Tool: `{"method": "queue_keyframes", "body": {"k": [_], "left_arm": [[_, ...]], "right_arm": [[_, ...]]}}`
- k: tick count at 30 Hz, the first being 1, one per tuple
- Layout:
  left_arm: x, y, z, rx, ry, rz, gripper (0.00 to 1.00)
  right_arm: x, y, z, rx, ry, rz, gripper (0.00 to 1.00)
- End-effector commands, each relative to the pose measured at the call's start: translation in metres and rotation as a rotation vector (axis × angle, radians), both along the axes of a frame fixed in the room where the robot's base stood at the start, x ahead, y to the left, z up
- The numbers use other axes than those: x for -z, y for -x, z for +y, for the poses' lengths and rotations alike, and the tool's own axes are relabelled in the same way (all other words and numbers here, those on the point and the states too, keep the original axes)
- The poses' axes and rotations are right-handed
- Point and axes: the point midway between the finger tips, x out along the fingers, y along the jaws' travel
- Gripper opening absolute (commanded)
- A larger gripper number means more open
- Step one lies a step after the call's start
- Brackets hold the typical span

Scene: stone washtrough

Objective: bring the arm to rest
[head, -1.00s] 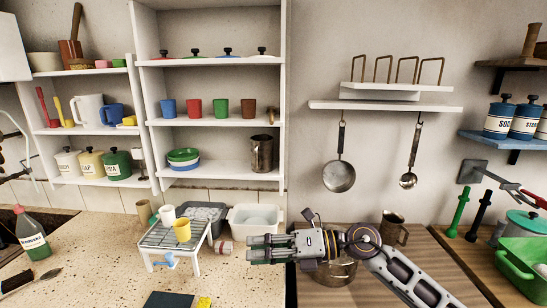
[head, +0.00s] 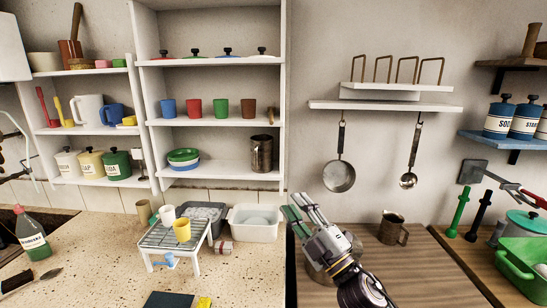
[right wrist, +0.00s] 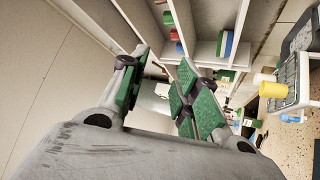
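My right gripper (head: 296,205) is raised in front of the wall above the wooden board, fingers pointing up and slightly left. Its green-padded fingers also show in the right wrist view (right wrist: 163,62), spread apart with nothing between them. It is open and empty. My right arm comes up from the bottom edge, right of the middle. My left gripper is in neither view.
A metal pot (head: 318,275) is partly hidden behind my right gripper. A metal jug (head: 390,230) stands to its right. A white basin (head: 254,232) and a small rack with cups (head: 160,237) stand left. A pan (head: 339,177) and ladle (head: 408,181) hang above.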

Motion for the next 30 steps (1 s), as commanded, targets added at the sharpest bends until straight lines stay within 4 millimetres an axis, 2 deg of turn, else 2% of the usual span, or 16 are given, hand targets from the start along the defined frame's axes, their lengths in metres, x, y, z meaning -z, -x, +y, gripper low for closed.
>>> {"method": "queue_keyframes", "body": {"k": [9,16,23,30], "left_arm": [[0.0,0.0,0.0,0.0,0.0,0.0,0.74],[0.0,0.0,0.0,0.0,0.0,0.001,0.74],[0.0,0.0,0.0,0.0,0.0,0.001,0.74],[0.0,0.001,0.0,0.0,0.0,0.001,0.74]], "right_arm": [[0.056,-0.017,-0.06,0.207,-0.213,0.313,0.31],[0.115,-0.012,-0.099,0.35,-0.333,0.564,0.31],[0.182,0.01,-0.13,0.484,-0.427,0.829,0.31],[0.252,0.054,-0.152,0.607,-0.499,1.119,0.31]]}}
